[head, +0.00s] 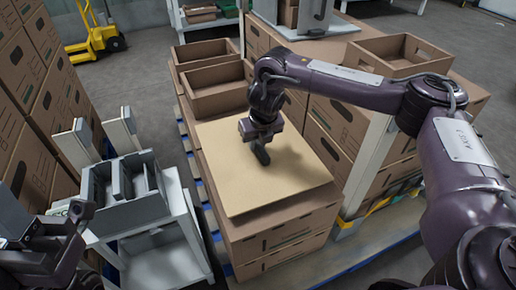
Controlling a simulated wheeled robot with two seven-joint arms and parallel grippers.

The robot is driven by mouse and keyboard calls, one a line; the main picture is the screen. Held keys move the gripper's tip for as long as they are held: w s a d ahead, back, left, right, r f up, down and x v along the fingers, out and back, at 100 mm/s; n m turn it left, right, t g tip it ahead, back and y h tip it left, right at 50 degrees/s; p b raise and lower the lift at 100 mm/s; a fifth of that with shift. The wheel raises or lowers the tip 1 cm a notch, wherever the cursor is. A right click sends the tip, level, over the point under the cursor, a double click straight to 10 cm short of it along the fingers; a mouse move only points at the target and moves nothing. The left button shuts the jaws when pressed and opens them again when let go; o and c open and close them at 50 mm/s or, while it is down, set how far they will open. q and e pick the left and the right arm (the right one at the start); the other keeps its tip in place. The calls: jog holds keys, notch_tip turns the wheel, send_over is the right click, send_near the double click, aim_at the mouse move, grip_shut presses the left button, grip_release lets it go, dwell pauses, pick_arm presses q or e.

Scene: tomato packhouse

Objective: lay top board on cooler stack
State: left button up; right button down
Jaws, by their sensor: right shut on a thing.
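The top board (225,165) is a flat tan sheet. It lies level over the front boxes of the cooler stack (285,240), a pile of brown cartons on a blue pallet. I cannot tell whether the board fully touches the cartons beneath. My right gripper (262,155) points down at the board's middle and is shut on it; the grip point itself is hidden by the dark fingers. My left gripper (78,212) is at the lower left, away from the board, beside a grey stand. Its jaws are not clear.
Open brown cartons (218,101) stand behind the board on the stack. More cartons (345,122) stand to the right, with another open box (395,62) on top. A grey stand with a slotted tray (130,215) is close on the left. A yellow pallet jack (92,35) is far back.

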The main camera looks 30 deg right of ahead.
notch_tip(320, 180, down, 2)
jog(key=shift+f, duration=0.2)
jog(key=shift+r, duration=0.1)
jog(key=c, duration=1.3)
grip_release()
